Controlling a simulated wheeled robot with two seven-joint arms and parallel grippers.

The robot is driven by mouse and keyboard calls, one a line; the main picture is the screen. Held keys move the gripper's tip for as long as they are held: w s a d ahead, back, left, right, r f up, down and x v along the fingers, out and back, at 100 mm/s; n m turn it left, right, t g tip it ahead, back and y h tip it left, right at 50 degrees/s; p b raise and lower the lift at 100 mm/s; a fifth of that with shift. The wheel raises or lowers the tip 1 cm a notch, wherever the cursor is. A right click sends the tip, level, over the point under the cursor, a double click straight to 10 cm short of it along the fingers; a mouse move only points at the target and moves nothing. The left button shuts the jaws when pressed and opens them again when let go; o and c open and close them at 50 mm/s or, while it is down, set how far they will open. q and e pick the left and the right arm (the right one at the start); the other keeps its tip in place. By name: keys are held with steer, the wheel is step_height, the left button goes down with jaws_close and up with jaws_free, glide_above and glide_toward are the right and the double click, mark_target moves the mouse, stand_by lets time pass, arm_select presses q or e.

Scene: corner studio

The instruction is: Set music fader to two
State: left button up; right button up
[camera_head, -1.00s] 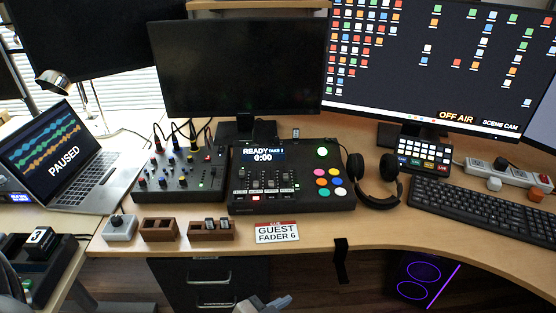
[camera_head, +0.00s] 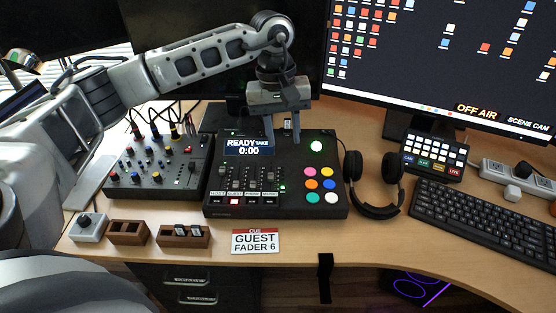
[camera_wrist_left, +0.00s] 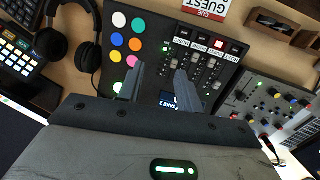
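The black console (camera_head: 330,207) stands on the desk, its screen reading READY and 0:00. The fader at the row's right end (camera_head: 270,180) seems to be the music one. The faders also show in the left wrist view (camera_wrist_left: 204,66). My left gripper (camera_head: 283,139) hangs over the console's back part, right of its screen. Its two fingers are apart with nothing between them, as the left wrist view also shows (camera_wrist_left: 160,68). My right gripper is not seen.
A mixer (camera_head: 158,170) with cables stands left of the console. Headphones (camera_head: 375,185) lie close on its right. A monitor (camera_head: 205,60) is behind my arm.

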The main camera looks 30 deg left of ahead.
mark_target(271, 175)
arm_select(q)
steer(key=a+r+y, duration=0.2)
steer(key=a, duration=0.2)
steer(key=f, duration=0.5)
steer(key=f+p, duration=0.1)
steer(key=f, duration=1)
steer(key=shift+w, duration=0.4)
jaws_close()
steer(key=shift+d, duration=0.1)
